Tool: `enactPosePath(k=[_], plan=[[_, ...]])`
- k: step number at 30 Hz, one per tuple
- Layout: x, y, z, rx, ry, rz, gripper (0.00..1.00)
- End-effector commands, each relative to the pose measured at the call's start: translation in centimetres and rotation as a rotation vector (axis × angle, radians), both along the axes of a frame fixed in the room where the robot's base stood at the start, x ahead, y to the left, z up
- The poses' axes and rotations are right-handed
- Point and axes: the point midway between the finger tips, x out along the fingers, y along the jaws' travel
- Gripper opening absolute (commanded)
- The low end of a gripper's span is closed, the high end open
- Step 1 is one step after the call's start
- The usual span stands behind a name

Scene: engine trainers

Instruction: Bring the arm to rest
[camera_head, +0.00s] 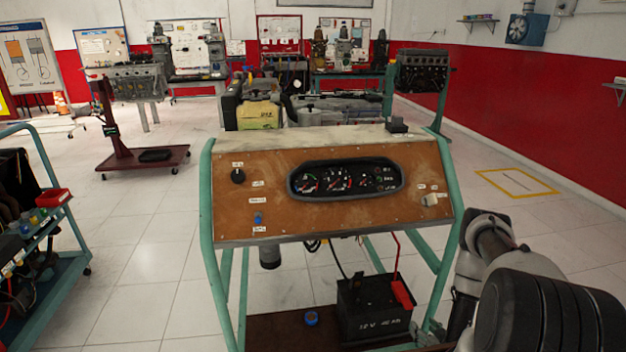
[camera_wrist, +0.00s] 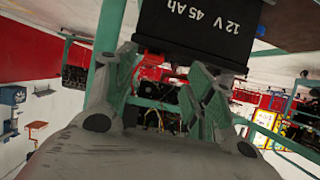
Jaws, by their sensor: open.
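My gripper (camera_wrist: 162,62) is open in the wrist view, its two fingers apart with nothing between them. The wrist view is upside down. The black battery (camera_wrist: 195,30), marked 12 V 45 Ah, shows close beyond the fingertips; I cannot tell whether they touch it. In the head view my arm (camera_head: 545,305) is folded at the lower right, beside the engine trainer's right leg. The battery (camera_head: 372,308) stands there on the trainer's lower shelf, with a red clamp (camera_head: 401,292) on its right side.
The trainer's sloped brown panel (camera_head: 290,215) with gauges stands directly ahead on a green tube frame (camera_head: 207,220). A blue cart (camera_head: 65,285) stands at the left. A round blue-rimmed item (camera_head: 311,318) lies on the lower shelf. The tiled floor at right is clear.

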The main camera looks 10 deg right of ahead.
Motion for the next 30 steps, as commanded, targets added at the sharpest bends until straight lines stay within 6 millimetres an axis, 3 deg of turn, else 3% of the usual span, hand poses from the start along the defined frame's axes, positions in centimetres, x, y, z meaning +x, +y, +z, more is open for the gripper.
enactPosePath(k=[4,8,11,13,17,20,25,30], plan=[[-3.6,1.3,-4.5,0.048,0.244,0.023,0.54],[-10.2,2.9,-8.3,0.108,0.555,0.034,0.54],[-13.2,2.4,-8.1,0.131,0.758,0.026,0.54],[-14.3,1.5,-6.6,0.136,0.887,0.018,0.54],[-14.8,-0.6,-1.3,0.128,1.094,-0.01,0.54],[-14.4,-2.1,4.2,0.118,1.218,-0.041,0.54],[-13.3,-3.2,14.8,0.099,1.366,-0.098,0.54],[-12.7,-2.7,25.6,0.086,1.446,-0.149,0.54]])
